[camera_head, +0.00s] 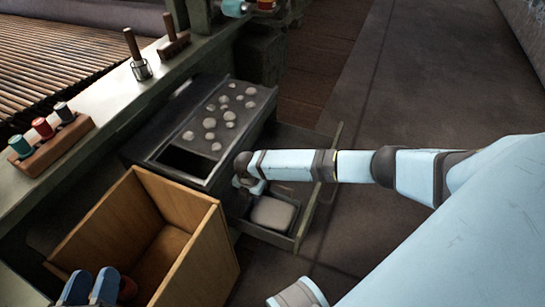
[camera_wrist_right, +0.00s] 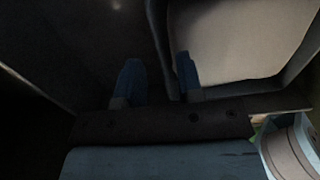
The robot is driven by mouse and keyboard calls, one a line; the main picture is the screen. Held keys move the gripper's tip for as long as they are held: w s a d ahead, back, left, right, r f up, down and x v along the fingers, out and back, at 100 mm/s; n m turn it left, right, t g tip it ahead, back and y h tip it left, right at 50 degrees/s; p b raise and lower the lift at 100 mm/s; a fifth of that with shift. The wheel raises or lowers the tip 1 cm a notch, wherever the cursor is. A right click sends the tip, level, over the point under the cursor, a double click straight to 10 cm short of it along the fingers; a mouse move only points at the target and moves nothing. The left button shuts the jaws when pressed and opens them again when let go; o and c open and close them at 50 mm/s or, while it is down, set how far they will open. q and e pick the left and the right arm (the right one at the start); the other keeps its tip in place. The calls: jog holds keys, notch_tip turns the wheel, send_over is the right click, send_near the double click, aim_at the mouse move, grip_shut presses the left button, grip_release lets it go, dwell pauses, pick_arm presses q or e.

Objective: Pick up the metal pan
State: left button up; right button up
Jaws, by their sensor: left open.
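The metal pan (camera_head: 248,219) looks like a dark, low-sided tray with a pale slab inside it, lying in an open drawer. In the right wrist view its dark rim (camera_wrist_right: 160,45) runs up between my right fingers. My right gripper (camera_head: 243,180) reaches down at the pan's far left side; in the wrist view (camera_wrist_right: 158,80) its blue fingers stand apart around the rim, one over the pan's inside. I cannot tell whether they touch it. My left gripper (camera_head: 90,288) is open and empty at the front edge of the wooden box.
The open drawer (camera_head: 312,205) has raised walls around the pan. An open wooden box (camera_head: 205,250) stands left of it. A dark cabinet (camera_head: 235,125) with pale round pieces on top is behind. Floor at right is clear.

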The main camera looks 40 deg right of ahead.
aim_at(251, 200)
notch_tip(251, 200, down, 3)
jog(key=shift+w+d+f+b, duration=0.1)
jog(key=shift+f+b, duration=0.05)
jog(key=shift+b, duration=0.6)
jog(key=shift+f, duration=0.3)
pick_arm(q)
jog(key=shift+w+a+f+m, duration=0.25)
jog(key=shift+w+f+m, duration=0.15)
jog(key=shift+w+m, duration=0.15)
pick_arm(e)
jog(key=shift+r, duration=0.1)
grip_shut()
pick_arm(q)
jog(key=shift+r, duration=0.1)
pick_arm(e)
jog(key=shift+r, duration=0.1)
